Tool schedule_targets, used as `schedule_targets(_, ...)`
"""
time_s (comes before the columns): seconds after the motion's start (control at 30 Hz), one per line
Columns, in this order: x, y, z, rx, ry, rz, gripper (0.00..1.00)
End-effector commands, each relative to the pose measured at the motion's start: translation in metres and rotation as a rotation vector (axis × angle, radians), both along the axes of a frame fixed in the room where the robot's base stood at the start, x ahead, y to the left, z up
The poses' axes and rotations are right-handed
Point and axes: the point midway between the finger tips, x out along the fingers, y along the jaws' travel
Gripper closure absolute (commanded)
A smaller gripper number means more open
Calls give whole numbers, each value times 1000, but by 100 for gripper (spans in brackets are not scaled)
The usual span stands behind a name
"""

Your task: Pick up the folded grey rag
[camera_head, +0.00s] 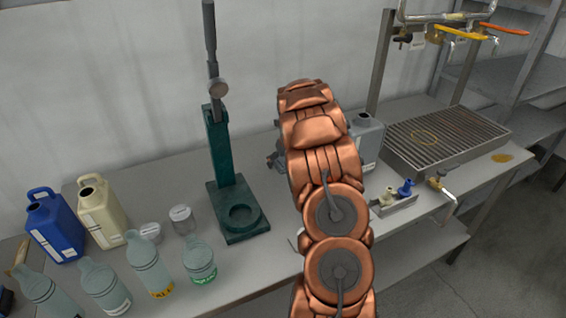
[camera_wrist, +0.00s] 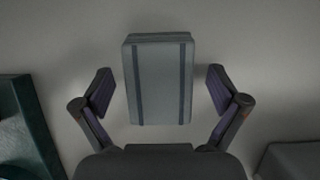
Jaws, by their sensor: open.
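The folded grey rag (camera_wrist: 158,82) shows in the wrist view as a grey block with two darker stripes along its length. It lies on the pale bench top, between and ahead of the fingertips. My gripper (camera_wrist: 160,92) is open, with one finger on each side of the rag and a gap on both sides. Whether the fingertips are down at the rag's height I cannot tell. In the head view my copper-coloured arm hides the rag and nearly all of the gripper.
A green press stand (camera_head: 236,205) is left of my arm; its edge shows at the wrist view's left (camera_wrist: 22,125). A grey container (camera_head: 367,140) and a slatted drain tray (camera_head: 440,140) stand to the right. Several bottles and a blue jug (camera_head: 55,228) crowd the bench's left.

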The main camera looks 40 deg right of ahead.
Motion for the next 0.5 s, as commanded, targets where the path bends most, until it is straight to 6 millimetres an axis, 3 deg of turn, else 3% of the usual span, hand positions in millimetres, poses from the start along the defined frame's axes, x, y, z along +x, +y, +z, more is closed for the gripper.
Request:
schedule_targets(0.37, 0, 0, -1, 0, 0, 1, 3)
schedule_targets(0.5, 0, 0, -1, 0, 0, 1, 16)
